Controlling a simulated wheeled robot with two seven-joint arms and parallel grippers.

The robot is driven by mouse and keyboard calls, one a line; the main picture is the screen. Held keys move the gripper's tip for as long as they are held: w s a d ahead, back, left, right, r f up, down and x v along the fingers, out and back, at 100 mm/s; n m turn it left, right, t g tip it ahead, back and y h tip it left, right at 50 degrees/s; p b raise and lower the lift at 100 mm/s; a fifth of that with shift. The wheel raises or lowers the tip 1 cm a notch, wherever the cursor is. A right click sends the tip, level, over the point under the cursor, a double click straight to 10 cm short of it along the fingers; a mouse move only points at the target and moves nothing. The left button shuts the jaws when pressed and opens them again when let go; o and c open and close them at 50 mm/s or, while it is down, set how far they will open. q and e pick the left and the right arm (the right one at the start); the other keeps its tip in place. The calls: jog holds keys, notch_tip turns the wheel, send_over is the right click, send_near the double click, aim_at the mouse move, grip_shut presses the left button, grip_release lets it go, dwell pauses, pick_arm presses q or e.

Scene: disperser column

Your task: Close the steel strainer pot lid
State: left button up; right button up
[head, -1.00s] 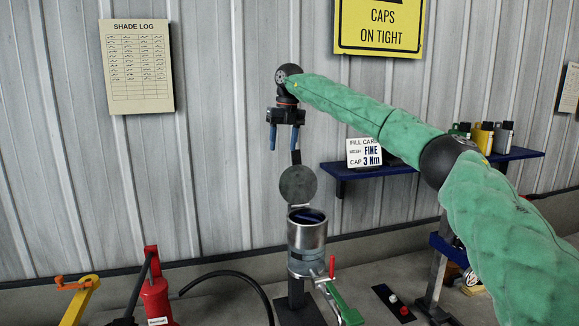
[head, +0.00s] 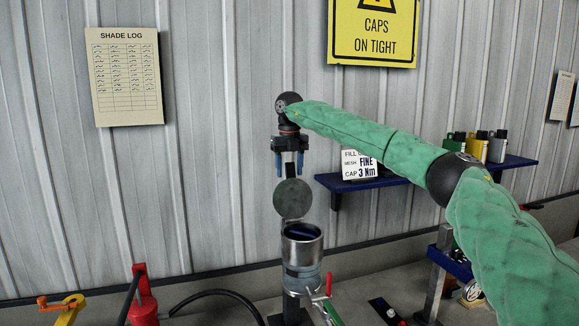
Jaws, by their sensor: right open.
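The steel strainer pot (head: 303,247) stands upright on a dark post near the wall, its mouth open at the top. Its round grey lid (head: 292,199) stands raised, nearly vertical, at the back of the rim. My right gripper (head: 289,173) hangs with its blue fingers pointing down, just above the lid's top edge. It is open and empty, with a dark upright piece behind or between its fingers. I cannot tell whether a finger touches the lid. My left gripper is not in view.
A blue shelf (head: 333,183) with bottles and a fill card (head: 360,164) is on the wall to the right. A red-handled valve (head: 328,284) sits below the pot. A red can (head: 143,308) and a dark hose (head: 215,293) are at the lower left.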

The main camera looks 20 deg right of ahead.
jog(key=shift+f, duration=0.3)
grip_shut()
